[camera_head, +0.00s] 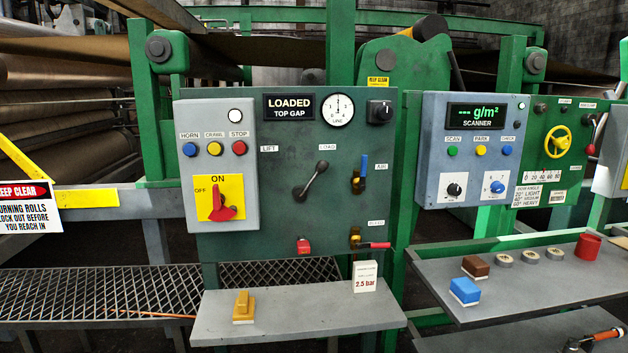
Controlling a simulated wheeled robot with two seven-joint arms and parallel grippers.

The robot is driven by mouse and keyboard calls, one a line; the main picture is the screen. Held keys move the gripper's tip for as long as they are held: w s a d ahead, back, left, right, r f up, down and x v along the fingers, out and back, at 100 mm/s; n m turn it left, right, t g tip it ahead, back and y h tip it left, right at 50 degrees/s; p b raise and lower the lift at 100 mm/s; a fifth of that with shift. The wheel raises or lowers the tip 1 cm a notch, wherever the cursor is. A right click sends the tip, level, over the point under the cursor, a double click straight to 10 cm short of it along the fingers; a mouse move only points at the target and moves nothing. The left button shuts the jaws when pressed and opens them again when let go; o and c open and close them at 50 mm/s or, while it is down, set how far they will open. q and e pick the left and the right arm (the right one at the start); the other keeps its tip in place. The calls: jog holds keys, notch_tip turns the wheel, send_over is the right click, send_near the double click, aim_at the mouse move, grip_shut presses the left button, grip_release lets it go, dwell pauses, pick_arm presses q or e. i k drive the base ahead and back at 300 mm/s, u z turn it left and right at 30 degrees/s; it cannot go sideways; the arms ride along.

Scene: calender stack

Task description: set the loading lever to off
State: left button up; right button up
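The loading lever (312,181) is a dark lever with a round knob on the grey-green control panel (280,240). Its knob end points up and to the right, toward the LOAD label (327,147). The LIFT label (269,148) is up and to the left of it. No label reading off is legible beside this lever. The sign above (289,107) reads LOADED, TOP GAP. A round gauge (338,109) sits right of the sign. Neither of my grippers is in view, and nothing touches the lever.
A red rotary switch (219,206) on a yellow ON/OFF plate is left of the lever. A blue-handled air valve (361,172) and a red-handled valve (370,244) are to its right. A shelf (300,313) juts out below, holding a yellow block (243,305) and a 2.5 bar card (365,277).

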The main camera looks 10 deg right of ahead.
aim_at(323, 165)
jog(key=u, duration=0.65)
jog(key=i, duration=0.95)
jog(key=z, duration=0.2)
